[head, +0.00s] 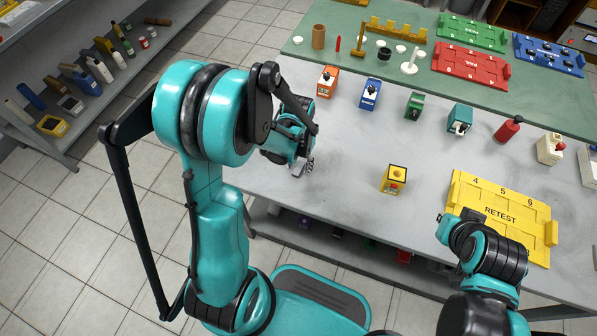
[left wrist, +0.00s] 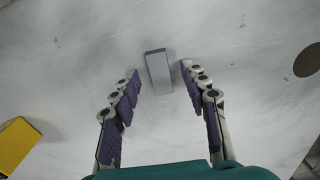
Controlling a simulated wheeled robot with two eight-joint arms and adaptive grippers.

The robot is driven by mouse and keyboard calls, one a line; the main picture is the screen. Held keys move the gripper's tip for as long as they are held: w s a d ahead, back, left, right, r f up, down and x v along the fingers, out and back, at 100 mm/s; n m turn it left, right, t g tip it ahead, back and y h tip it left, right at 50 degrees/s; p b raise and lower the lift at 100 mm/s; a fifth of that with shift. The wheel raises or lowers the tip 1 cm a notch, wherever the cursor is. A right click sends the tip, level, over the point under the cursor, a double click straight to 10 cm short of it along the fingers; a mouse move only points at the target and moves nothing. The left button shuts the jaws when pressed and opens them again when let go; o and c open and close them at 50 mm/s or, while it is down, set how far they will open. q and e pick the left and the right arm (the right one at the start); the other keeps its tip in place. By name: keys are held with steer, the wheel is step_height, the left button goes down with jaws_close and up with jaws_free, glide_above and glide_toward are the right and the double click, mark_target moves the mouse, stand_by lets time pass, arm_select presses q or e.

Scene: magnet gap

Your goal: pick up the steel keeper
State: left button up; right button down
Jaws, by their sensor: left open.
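The steel keeper (left wrist: 159,72) is a small plain grey block lying on the grey table top in the left wrist view. My left gripper (left wrist: 160,73) is open, with one purple-padded finger on each side of the block. Gaps show between the block and both fingers, so it is not gripped. In the head view my left gripper (head: 305,167) is low over the left part of the table, and my wrist covers much of that spot. My right arm is at the lower right, but its fingers do not show.
A yellow box (head: 394,180) stands to the right of my left gripper. A yellow RETEST tray (head: 484,187) lies further right, near my right arm. Several coloured blocks line the table's back, before a green mat (head: 345,53). The table between has free room.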

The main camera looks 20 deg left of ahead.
arm_select(q)
steer(key=shift+f, duration=0.35)
steer(key=shift+r, duration=0.15)
steer(key=shift+c, duration=0.3)
jaws_close()
